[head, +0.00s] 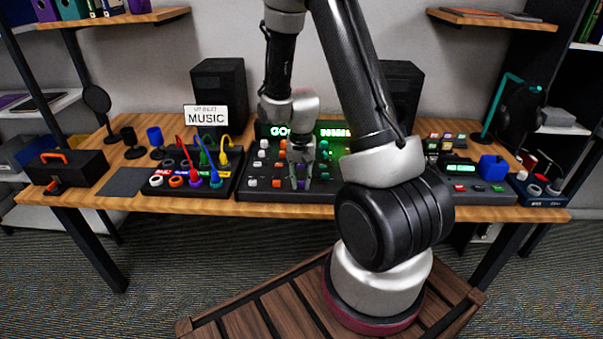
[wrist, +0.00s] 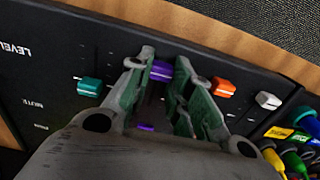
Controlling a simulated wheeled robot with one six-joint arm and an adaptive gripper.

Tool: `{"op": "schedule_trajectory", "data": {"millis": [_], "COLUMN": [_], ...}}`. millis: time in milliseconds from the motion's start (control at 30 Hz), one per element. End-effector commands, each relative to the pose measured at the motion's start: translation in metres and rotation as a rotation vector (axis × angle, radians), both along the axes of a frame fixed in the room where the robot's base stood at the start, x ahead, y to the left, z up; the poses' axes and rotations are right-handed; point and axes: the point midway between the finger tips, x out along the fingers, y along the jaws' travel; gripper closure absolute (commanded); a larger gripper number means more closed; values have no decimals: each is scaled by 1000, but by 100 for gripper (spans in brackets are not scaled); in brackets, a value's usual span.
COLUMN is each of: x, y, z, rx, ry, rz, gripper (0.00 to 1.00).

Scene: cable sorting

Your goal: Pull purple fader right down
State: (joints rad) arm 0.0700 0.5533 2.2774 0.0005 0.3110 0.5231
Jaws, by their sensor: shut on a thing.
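The purple fader (wrist: 161,70) shows in the wrist view as a small purple cap on the black mixing console (wrist: 50,55). My gripper (wrist: 160,76) has its two fingers on either side of the cap and is shut on it. Another small purple part (wrist: 146,127) shows further back between the fingers, partly hidden.
In the wrist view a teal fader (wrist: 90,87) stands left of my fingers, and an orange fader (wrist: 223,88) and a white fader (wrist: 268,100) right. In the head view a cable box (head: 215,184) stands left of the console, with a smaller device (head: 478,187) to its right.

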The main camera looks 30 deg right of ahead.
Motion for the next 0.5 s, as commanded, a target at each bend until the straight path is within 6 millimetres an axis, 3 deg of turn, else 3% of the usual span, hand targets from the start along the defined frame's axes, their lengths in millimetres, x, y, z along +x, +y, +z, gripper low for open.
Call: {"op": "schedule_trajectory", "data": {"millis": [233, 267, 333, 367, 500], "x": [0, 0, 0, 0, 0], "y": [0, 0, 0, 0, 0], "z": [0, 0, 0, 0, 0], "rx": [0, 0, 0, 0, -1], "ry": [-2, -2, -1, -1, -1], "rz": [0, 0, 0, 0, -1], "gripper": [100, 75, 62, 57, 57]}}
